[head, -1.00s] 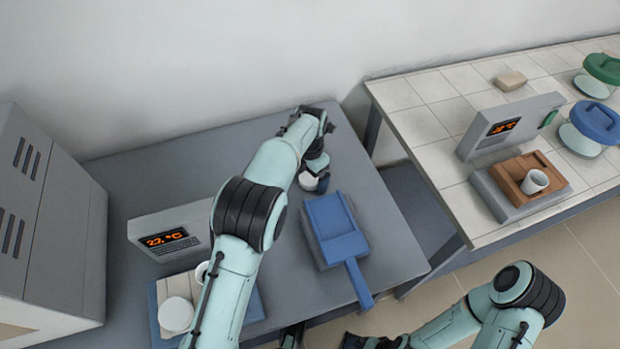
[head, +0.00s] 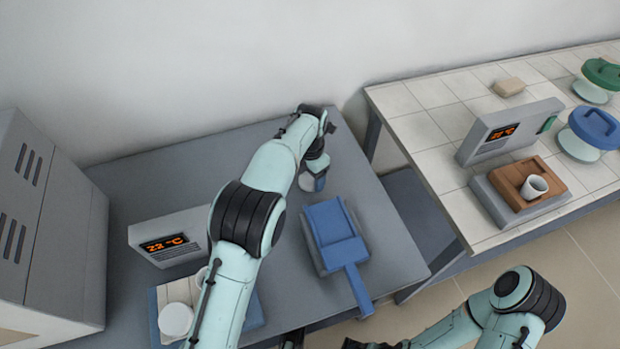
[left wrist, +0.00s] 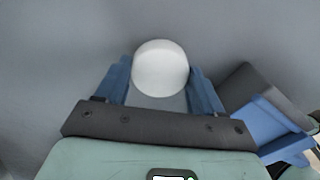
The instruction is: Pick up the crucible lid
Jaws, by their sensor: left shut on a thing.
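The crucible lid (left wrist: 160,68) is a smooth, white, round thing between the two blue fingers of my left gripper (left wrist: 160,88) in the left wrist view. The left gripper is shut on it. In the head view my left gripper (head: 313,182) is low over the far right part of the grey table, and a pale bit of the lid (head: 306,181) shows beside the fingers. The contact between lid and table is hidden. My right gripper (head: 362,344) shows only as dark parts at the bottom edge, and its fingers cannot be made out.
A blue scoop-like tool (head: 334,232) lies just in front of the left gripper. A grey controller (head: 168,241) and a blue tray (head: 252,313) with white pieces (head: 175,320) are at the left. A tiled bench (head: 425,125) at right holds a white crucible (head: 534,186) on a brown block.

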